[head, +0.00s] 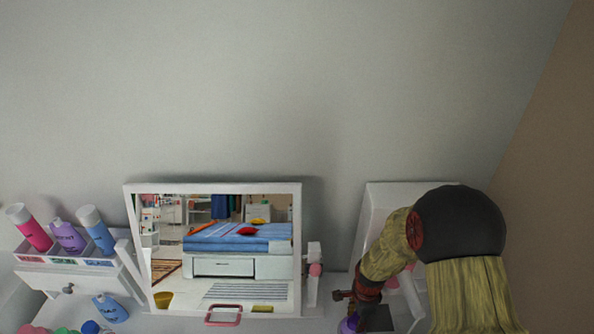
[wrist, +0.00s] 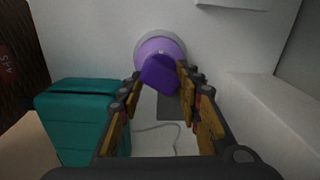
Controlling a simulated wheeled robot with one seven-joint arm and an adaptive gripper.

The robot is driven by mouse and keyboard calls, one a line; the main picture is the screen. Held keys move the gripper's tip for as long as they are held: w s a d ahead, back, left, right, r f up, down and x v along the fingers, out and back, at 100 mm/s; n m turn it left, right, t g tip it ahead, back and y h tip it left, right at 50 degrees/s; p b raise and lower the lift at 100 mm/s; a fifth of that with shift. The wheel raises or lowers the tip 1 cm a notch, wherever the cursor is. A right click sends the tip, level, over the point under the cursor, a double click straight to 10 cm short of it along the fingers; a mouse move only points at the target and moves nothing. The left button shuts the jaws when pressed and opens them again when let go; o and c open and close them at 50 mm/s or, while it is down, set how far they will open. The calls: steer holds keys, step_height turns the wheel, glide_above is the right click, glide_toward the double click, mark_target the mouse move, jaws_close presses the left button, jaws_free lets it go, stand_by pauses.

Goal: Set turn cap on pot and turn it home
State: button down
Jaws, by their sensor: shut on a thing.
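My gripper (wrist: 160,82) is shut on a dark purple block-shaped piece, which looks like the grip of the turn cap (wrist: 158,73). Just beyond it in the wrist view is a lighter purple round face inside a pale grey ring (wrist: 143,43), perhaps the pot. I cannot tell whether the cap touches it or how they are seated. In the head view my gripper (head: 357,311) is low at the right, with a bit of purple (head: 348,324) at the bottom edge. The pot cannot be made out there.
A teal box (wrist: 78,118) stands left of my fingers in the wrist view. A mirror (head: 228,250), a rack of bottles (head: 67,258) and a lying blue bottle (head: 110,308) are left in the head view. A white cabinet (head: 376,208) stands behind my arm.

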mark_target(356, 318)
steer(key=shift+s+a+f, duration=0.2)
steer(key=shift+s, duration=0.15)
steer(key=c, duration=1.6)
jaws_free()
steer(key=shift+a, duration=0.3)
steer(key=shift+o, duration=0.6)
steer(key=shift+w+a, duration=0.1)
steer(key=shift+a, duration=0.05)
steer(key=shift+o, duration=1.2)
steer(key=shift+w+d+r, duration=0.1)
steer(key=shift+d, duration=0.25)
steer(key=shift+o, duration=0.3)
steer(key=shift+a, duration=0.1)
steer(key=shift+o, duration=1.1)
steer(key=shift+w, duration=0.1)
steer(key=shift+r, duration=0.1)
steer(key=shift+r+p, duration=2.8)
steer(key=shift+r, duration=1.2)
